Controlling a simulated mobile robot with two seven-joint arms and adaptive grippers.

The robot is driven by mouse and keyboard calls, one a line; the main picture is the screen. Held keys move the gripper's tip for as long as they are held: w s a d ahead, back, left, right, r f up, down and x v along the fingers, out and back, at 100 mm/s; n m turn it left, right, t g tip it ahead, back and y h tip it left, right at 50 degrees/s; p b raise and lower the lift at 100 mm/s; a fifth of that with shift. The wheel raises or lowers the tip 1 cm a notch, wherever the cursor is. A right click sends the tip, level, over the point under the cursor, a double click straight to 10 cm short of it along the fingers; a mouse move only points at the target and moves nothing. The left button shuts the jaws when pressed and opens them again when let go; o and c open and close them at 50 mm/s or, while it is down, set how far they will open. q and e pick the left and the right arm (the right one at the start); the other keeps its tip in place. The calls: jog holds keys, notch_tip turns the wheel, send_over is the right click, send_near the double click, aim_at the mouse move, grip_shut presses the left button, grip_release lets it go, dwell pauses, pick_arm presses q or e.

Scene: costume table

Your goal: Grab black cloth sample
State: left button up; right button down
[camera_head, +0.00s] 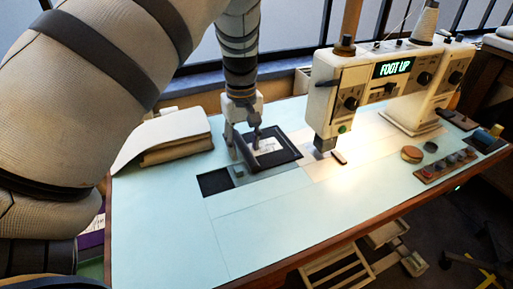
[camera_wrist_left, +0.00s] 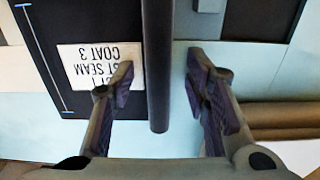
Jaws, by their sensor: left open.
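In the head view my left gripper (camera_head: 247,150) points down over the left side of a black, tray-like square with a raised rim (camera_head: 291,156). A white card shows inside it. In the left wrist view a black panel (camera_wrist_left: 95,22), seemingly the black cloth sample, carries a blue line and a white label (camera_wrist_left: 88,66) with upside-down lettering reading "SEAM COAT 3". My left fingers (camera_wrist_left: 158,75) are spread apart there. A dark round-ended bar (camera_wrist_left: 157,100) shows between them; I cannot tell what it belongs to. My right gripper is not in view.
A dark square recess or patch (camera_head: 213,184) lies left of the tray. A beige stack (camera_head: 175,140) sits at the back left. A sewing machine (camera_head: 345,95) with a lit display stands to the right. The pale table front (camera_head: 270,225) is clear.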

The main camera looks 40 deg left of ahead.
pick_arm(q)
grip_shut()
